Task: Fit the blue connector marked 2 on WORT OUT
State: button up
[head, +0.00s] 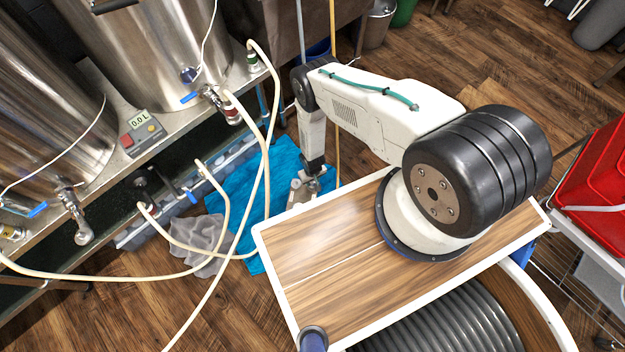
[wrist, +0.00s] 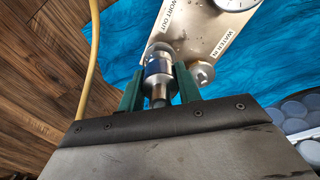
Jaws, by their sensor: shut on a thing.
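In the wrist view my gripper (wrist: 157,82) has its green fingers shut on a metal connector with a blue band (wrist: 158,66). The connector's far end is at the port beside the WORT OUT lettering on a metal plate (wrist: 205,38). I cannot tell whether it is seated on the port or just against it. The number on the connector cannot be read. A second fitting (wrist: 202,72) shows by the WATER IN lettering, right of my fingers. In the head view my gripper (head: 313,172) points down at the small metal plate (head: 297,194), whose details are too small to read.
A blue sheet (head: 283,160) lies under the plate, with a grey cloth (head: 198,243) to its left. Cream hoses (head: 266,165) loop down from the steel kettles (head: 150,45). A round gauge (wrist: 236,3) sits on the plate. A wooden-topped surface (head: 325,245) is close on the right.

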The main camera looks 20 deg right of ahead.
jog(key=shift+f, duration=0.45)
jog(key=o, duration=1.2)
jog(key=shift+o, duration=0.2)
